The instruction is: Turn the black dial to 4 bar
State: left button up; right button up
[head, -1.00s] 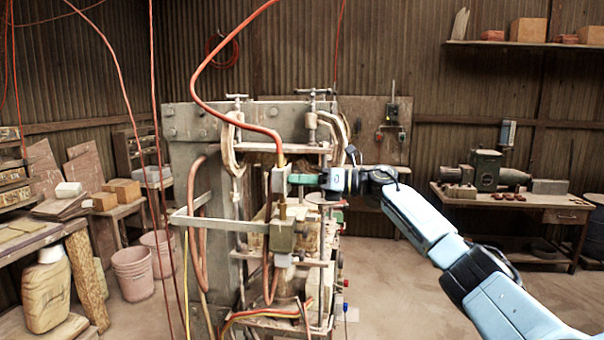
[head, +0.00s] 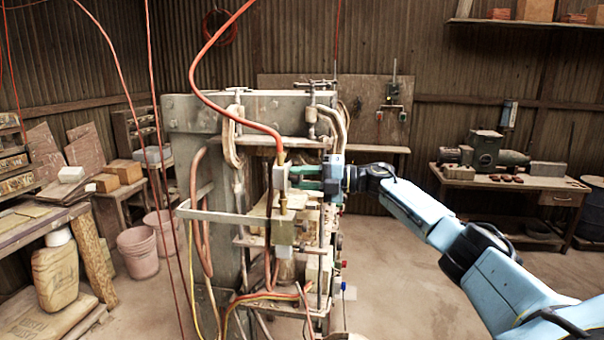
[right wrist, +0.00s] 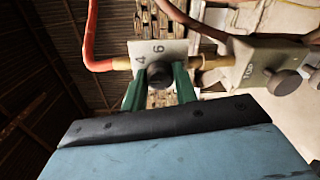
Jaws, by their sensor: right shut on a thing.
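The black dial (right wrist: 160,73) shows in the right wrist view, in front of a pale plate (right wrist: 152,52) marked 4 and 6. My right gripper (right wrist: 160,88) has its green fingers on either side of the dial and is shut on it. The dial's pointer cannot be made out. In the head view my right gripper (head: 296,178) reaches in from the right to the small grey regulator block (head: 281,176) on the press; the dial is hidden there. My left gripper is not in view.
An orange hose (head: 205,75) runs down into the regulator. A metal box marked TOP (right wrist: 262,65) with a round knob sits close by. The grey press frame (head: 190,130) and a bent rail (head: 225,216) stand left. The floor right of the press is clear.

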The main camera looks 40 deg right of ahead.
jog(key=m, duration=0.5)
jog(key=shift+d+m, duration=0.1)
jog(key=shift+m, duration=0.6)
jog(key=o, duration=1)
jog(key=shift+c, duration=0.2)
jog(key=b+v, duration=0.4)
jog(key=v, duration=0.9)
jog(key=shift+s+d+b, duration=0.15)
jog(key=shift+b, duration=0.25)
